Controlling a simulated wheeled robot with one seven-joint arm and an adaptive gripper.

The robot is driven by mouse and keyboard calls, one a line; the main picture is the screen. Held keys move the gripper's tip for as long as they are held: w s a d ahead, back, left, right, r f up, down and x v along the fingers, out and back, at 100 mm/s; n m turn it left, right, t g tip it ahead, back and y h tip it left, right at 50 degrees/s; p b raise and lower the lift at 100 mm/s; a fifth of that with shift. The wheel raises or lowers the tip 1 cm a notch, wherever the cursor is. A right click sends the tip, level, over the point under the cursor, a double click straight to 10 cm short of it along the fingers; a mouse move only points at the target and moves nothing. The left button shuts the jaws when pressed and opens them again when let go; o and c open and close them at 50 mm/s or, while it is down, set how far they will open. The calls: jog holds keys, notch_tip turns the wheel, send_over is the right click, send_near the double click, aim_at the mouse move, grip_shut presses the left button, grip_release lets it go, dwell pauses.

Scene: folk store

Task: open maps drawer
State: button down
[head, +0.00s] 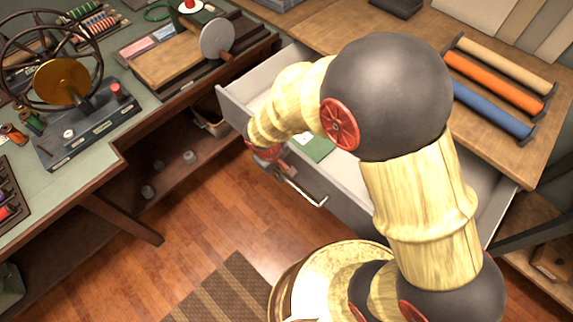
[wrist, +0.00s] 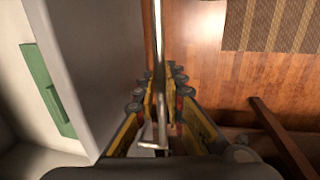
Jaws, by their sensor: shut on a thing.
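The maps drawer (head: 345,207) is a wide, pale grey drawer under the wooden counter. It stands pulled out, and its inside is partly visible past my arm. A green flat item (head: 317,147) lies in it and also shows in the wrist view (wrist: 46,92). My gripper (head: 268,158) is at the drawer's front, with its fingers shut on the metal bar handle (head: 310,194). In the wrist view the handle (wrist: 157,50) runs between the two fingers, beside the drawer front (wrist: 82,60). My arm hides much of the drawer's middle.
A green-topped workbench (head: 125,120) with a wheel device (head: 65,85) and spools stands at the left. Coloured rolls (head: 490,80) lie on the wooden counter (head: 310,25). The wooden floor (head: 215,205) is open in front, with a striped rug (head: 225,290) on it.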

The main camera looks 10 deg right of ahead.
jog(key=shift+s+a, duration=0.1)
jog(key=shift+a, duration=0.05)
jog(key=c, duration=1.9)
grip_release()
jog(key=r, duration=0.4)
jog(key=s+a+r, duration=0.1)
jog(key=r, duration=0.2)
jog(key=a+r, duration=0.1)
jog(key=r, duration=0.3)
jog(key=shift+s+r, duration=0.2)
jog(key=shift+r, duration=0.15)
